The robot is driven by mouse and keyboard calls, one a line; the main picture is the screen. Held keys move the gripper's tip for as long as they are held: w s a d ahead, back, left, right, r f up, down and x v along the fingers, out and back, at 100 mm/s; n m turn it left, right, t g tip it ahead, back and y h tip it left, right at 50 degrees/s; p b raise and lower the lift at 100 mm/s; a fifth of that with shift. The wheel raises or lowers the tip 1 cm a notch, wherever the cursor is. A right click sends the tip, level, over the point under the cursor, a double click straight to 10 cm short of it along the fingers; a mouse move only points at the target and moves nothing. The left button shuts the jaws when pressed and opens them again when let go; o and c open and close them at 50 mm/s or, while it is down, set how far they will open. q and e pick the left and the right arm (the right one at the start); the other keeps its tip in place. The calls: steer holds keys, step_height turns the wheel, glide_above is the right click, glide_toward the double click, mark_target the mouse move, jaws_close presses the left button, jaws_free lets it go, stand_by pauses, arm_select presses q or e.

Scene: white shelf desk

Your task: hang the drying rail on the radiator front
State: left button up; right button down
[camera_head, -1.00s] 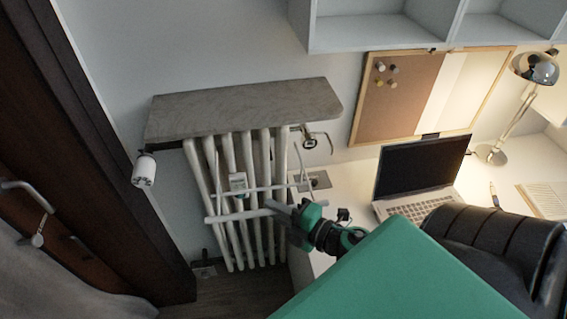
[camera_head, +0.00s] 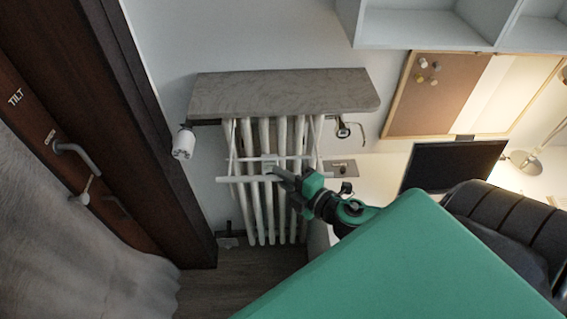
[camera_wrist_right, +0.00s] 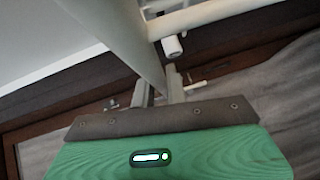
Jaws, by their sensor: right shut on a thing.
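The white drying rail (camera_head: 240,180) is in front of the white ribbed radiator (camera_head: 257,222) in the head view. Its two crossbars run across the ribs and its side arms reach up towards the grey shelf. Whether its upper ends touch the radiator I cannot tell. My right gripper (camera_head: 277,174) is shut on the rail's lower front bar, right of its middle. In the right wrist view the gripper's fingers (camera_wrist_right: 163,90) close around a pale bar (camera_wrist_right: 130,40). My left gripper is not in view.
A grey stone shelf (camera_head: 285,92) juts out just above the radiator. A white valve head (camera_head: 184,143) is at its left. A dark wooden door (camera_head: 150,150) stands left.

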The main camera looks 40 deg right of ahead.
steer(key=w+d+f+b, duration=0.2)
steer(key=w+d+f, duration=0.1)
steer(key=w, duration=0.4)
steer(key=shift+d, duration=0.75)
stand_by(0.5)
steer(key=c, duration=1.3)
jaws_free()
steer(key=shift+f+b, duration=0.1)
steer(key=shift+b, duration=0.2)
